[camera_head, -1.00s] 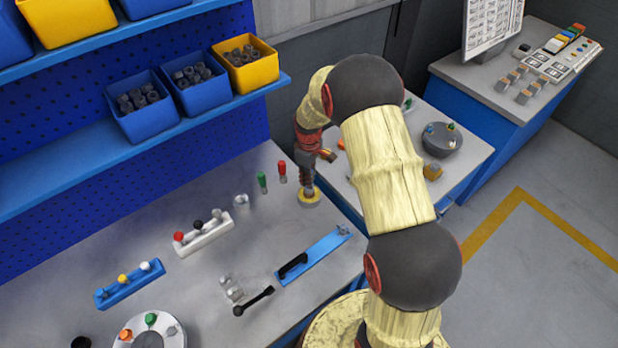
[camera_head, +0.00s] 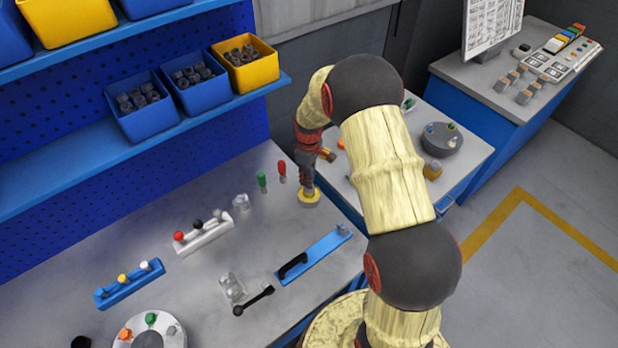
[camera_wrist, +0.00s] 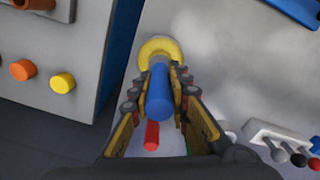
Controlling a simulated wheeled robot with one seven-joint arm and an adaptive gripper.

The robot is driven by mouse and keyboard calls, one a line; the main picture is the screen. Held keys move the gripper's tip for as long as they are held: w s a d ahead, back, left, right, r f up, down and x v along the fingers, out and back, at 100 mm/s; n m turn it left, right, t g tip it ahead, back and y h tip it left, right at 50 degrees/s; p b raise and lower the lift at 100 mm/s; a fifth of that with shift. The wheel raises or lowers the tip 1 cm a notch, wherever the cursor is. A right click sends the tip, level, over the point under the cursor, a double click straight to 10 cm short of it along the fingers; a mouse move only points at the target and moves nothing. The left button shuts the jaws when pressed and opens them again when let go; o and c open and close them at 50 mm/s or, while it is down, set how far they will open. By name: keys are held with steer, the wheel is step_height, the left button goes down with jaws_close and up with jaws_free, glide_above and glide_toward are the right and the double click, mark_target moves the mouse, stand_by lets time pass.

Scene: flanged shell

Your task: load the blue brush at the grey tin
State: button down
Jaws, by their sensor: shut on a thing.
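The blue brush (camera_wrist: 159,92) shows in the wrist view as a blue handle between the two fingers. My gripper (camera_wrist: 158,78) is shut on it. A round yellow-rimmed thing (camera_wrist: 154,45) lies at the far end of the brush; it also shows in the head view (camera_head: 308,198), on the bench under my gripper (camera_head: 307,184). The far end of the brush is hidden, so I cannot tell whether it touches or is inside that round thing. I cannot tell for sure which thing is the grey tin.
Red (camera_head: 282,171) and green (camera_head: 262,180) upright handles stand left of my gripper. A clear cup-like thing (camera_head: 240,202), a white knob rack (camera_head: 205,237) and a blue flat fixture (camera_head: 315,255) are on the bench. A side table (camera_head: 462,172) stands right.

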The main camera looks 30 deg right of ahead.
steer(key=shift+r+p, duration=1.95)
steer(key=shift+r, duration=1.5)
